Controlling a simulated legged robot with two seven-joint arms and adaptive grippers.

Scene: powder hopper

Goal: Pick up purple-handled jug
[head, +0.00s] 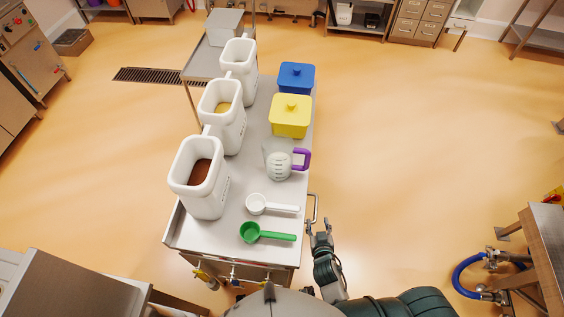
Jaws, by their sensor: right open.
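The purple-handled jug (278,162) stands upright on the metal cart top (258,181). It is a clear measuring jug, and its purple handle (302,159) points right, toward the cart's right edge. My right gripper (319,228) is open and empty, just right of the cart's near right side. It is nearer to me than the jug and apart from it. My left gripper is not in view.
A white scoop (259,204) and a green scoop (251,232) lie nearer than the jug. A yellow lidded tub (290,120) and a blue one (296,78) stand beyond it. Several white open containers (198,177) line the left.

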